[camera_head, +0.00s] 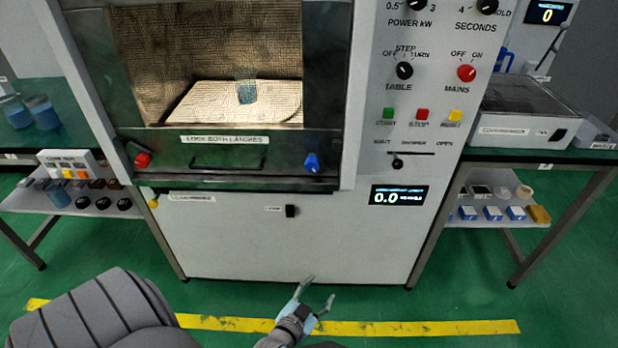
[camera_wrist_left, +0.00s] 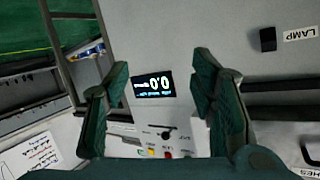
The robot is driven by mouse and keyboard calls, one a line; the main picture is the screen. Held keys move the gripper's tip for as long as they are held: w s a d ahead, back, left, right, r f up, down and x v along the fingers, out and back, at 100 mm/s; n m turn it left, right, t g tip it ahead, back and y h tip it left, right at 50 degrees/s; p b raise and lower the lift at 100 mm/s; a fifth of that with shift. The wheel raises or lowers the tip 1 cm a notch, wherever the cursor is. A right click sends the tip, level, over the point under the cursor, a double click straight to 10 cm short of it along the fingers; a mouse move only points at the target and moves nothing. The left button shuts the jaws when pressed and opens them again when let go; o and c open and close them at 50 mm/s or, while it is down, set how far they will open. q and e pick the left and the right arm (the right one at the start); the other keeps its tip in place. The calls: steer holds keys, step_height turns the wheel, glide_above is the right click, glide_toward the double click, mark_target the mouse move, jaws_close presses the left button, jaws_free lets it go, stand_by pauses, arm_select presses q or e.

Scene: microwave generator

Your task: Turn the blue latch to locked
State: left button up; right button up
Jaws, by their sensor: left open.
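The blue latch (camera_head: 312,163) sits at the lower right of the oven door frame in the head view. Its blue knob looks roughly upright; its exact angle is too small to tell. The red latch (camera_head: 143,160) sits at the lower left of the same door and looks tilted. A label reading lock both latches (camera_head: 225,139) lies between them. My left gripper (camera_head: 320,289) is open and empty, low in front of the cabinet and well below the blue latch. In the left wrist view its fingers (camera_wrist_left: 161,72) are apart. I do not see the blue latch there. My right gripper is not in view.
A black door handle (camera_head: 228,158) runs between the latches. The control panel (camera_head: 428,80) with knobs and buttons stands to the right. A small black lamp switch (camera_head: 291,211) and a display (camera_head: 398,195) are on the lower front. Side benches flank the cabinet; the floor before it is clear.

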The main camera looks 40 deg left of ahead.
arm_select(q)
steer(key=w+a+r+n+t+y+b, duration=0.1)
steer(key=w+a+r+t+y+b, duration=0.25)
steer(key=r, duration=0.55)
steer(key=n+t+y, duration=0.1)
steer(key=n+y, duration=0.4)
steer(key=y, duration=0.2)
glide_toward(312, 167)
steer(key=b+x, duration=0.2)
steer(key=x, duration=0.8)
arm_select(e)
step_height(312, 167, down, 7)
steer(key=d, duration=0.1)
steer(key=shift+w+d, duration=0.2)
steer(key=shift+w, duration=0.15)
arm_select(q)
steer(key=shift+c, duration=0.3)
steer(key=c, duration=1.1)
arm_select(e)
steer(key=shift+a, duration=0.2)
